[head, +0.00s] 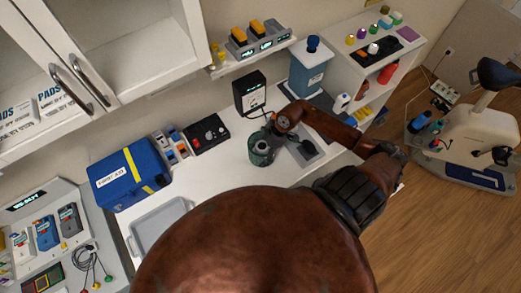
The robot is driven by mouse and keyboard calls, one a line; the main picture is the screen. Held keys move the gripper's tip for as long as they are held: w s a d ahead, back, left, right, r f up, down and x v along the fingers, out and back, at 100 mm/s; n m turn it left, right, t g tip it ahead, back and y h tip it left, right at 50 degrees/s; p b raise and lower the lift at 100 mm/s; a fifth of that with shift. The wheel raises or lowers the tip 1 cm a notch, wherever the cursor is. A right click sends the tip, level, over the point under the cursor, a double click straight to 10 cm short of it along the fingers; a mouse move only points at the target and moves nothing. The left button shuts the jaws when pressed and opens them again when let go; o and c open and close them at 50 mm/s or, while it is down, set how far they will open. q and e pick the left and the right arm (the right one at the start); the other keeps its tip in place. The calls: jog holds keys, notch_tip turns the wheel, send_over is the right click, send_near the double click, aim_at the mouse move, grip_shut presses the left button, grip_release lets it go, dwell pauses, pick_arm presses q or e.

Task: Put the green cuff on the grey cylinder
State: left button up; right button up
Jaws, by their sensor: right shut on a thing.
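The green cuff (261,152) is a dark green ring-like thing on or just above the white counter, near the picture's middle. My right gripper (268,131) reaches in from the right and is shut on the cuff's upper edge. I cannot make out the grey cylinder; it may be hidden by the cuff or the gripper. Whether the cuff touches the counter or is around anything cannot be told. My left gripper is not in view.
A black box with a white label (250,93) stands behind the cuff. A blue bag (128,174), a black device (206,133) and a grey tray (160,223) lie to the left. A grey mat (313,158) with a dark item lies right of the cuff. A blue-white container (308,72) stands behind.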

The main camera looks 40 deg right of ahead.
dwell(0.4)
jog(key=o, duration=1.2)
jog(key=v, duration=1.2)
jog(key=shift+a, duration=0.1)
